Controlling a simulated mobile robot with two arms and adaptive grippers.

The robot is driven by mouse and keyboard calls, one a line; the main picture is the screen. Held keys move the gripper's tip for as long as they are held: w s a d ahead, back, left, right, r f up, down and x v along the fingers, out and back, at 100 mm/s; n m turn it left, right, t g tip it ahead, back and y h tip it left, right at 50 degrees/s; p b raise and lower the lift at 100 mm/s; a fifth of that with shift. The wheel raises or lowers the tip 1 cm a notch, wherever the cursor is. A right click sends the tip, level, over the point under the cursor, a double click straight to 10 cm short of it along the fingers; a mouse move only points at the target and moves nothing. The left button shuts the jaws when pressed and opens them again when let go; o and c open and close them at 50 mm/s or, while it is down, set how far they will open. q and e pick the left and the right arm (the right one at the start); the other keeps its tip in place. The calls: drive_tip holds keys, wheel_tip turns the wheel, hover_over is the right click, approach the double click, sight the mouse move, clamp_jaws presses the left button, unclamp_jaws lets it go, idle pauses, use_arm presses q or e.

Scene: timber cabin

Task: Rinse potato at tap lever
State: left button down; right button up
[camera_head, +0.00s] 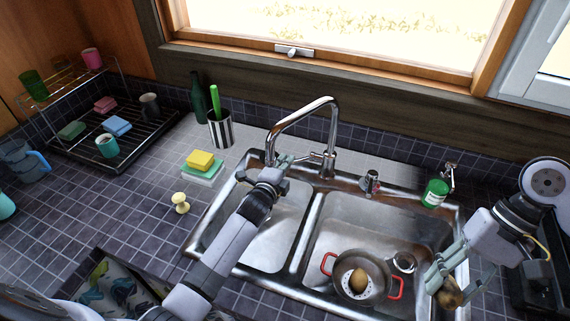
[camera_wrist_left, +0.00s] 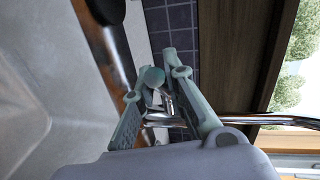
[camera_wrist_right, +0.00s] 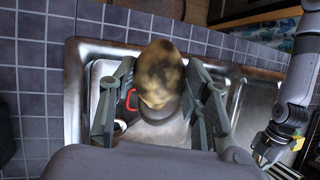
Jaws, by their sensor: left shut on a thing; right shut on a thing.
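The chrome tap (camera_head: 333,125) stands behind the sink's two basins, with its lever (camera_head: 313,156) at its left side. My left gripper (camera_head: 288,160) is shut on the lever; the left wrist view shows the fingers (camera_wrist_left: 155,80) close around metal parts, partly hidden. No water stream is visible. My right gripper (camera_head: 453,285) is shut on a brown potato with dark patches (camera_head: 450,298), above the right edge of the right basin. The potato fills the space between the fingers in the right wrist view (camera_wrist_right: 160,75).
The left basin (camera_head: 277,240) lies under my left arm. A green jar (camera_head: 435,193) stands behind the sink's right end. Sponges (camera_head: 203,162) lie left of it.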

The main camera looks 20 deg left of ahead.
idle(0.4)
